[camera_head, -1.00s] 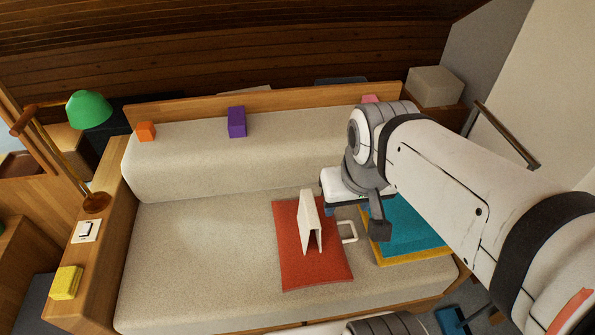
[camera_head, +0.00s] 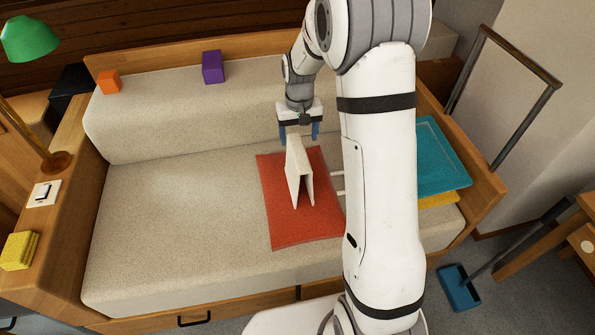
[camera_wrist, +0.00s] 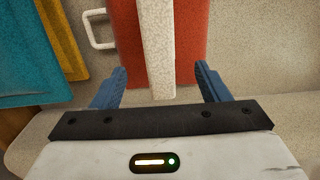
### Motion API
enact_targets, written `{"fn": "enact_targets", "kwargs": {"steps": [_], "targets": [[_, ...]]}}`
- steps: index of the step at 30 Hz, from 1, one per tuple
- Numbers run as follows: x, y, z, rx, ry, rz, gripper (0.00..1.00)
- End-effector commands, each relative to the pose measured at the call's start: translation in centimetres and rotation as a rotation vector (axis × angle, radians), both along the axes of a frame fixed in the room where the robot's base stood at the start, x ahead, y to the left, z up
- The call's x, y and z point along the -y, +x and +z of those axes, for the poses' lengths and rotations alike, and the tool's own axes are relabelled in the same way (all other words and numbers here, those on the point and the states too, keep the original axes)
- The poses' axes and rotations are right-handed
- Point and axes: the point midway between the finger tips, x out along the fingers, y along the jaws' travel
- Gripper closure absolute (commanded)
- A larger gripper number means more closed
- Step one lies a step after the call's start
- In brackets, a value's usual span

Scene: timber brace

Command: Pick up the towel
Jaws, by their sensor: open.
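The white towel (camera_head: 296,168) stands folded like a narrow tent on a red cushion (camera_head: 275,225) on the sofa seat. In the wrist view the towel (camera_wrist: 156,45) is a pale strip running away between the fingers. My gripper (camera_head: 299,132) is over the towel's far end, fingers pointing down, blue fingertips spread to either side. In the wrist view my gripper (camera_wrist: 161,68) is open, with a gap on both sides of the towel. Whether the fingertips are below its top edge I cannot tell.
A white loop handle (camera_wrist: 98,28) lies beside the red cushion. Teal (camera_head: 440,155) and yellow (camera_head: 438,200) flat pieces are stacked at the seat's right. Orange (camera_head: 108,82) and purple (camera_head: 212,67) blocks sit on the backrest. The seat's left is clear.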

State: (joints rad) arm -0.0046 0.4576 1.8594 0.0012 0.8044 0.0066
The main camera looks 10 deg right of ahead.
Motion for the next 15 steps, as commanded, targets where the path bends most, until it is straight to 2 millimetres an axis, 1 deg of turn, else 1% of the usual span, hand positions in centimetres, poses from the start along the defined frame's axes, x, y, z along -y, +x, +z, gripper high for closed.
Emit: {"fn": "enact_targets", "kwargs": {"steps": [1, 5, 11, 15], "targets": [[0.0, 0.3, -0.9, -0.004, 0.0, 0.0, 0.31], [0.0, 0.5, -2.3, -0.009, 0.0, 0.001, 0.31], [0.0, 0.4, -4.4, -0.009, 0.0, 0.001, 0.31], [0.0, -0.1, -6.5, -0.011, 0.0, 0.001, 0.31]]}}
